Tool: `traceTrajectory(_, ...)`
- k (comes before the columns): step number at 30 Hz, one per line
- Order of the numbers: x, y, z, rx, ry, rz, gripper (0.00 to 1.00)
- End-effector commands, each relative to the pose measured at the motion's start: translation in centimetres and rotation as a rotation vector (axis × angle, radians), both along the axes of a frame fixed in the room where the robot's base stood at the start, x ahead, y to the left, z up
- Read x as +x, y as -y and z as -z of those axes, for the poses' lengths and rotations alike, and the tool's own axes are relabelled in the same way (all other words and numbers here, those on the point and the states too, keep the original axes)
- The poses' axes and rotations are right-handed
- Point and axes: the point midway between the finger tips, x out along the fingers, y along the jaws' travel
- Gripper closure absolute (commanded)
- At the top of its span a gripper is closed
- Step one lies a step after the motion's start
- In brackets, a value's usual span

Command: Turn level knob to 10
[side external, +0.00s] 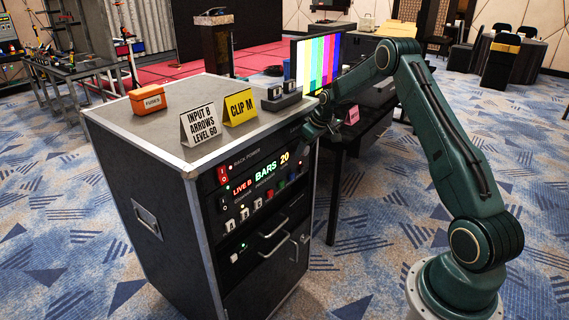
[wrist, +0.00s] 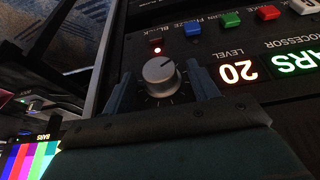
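Blue (wrist: 192,29), green (wrist: 231,19) and red (wrist: 267,12) buttons are near the knob. A colour-bar screen (side external: 317,62) stands behind.

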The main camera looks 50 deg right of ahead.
Motion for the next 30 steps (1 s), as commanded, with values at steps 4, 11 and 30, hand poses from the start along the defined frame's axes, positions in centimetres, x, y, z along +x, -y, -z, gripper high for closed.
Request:
traceTrajectory(4, -0.02, 0.00, -0.01, 0.000, 0.000, 0.000, 0.70)
traceTrajectory(11, 0.07, -0.01, -0.07, -0.001, 0.002, -0.001, 0.85)
traceTrajectory(30, 0.32, -0.77, -0.10, -0.259, 0.007, -0.006, 0.85)
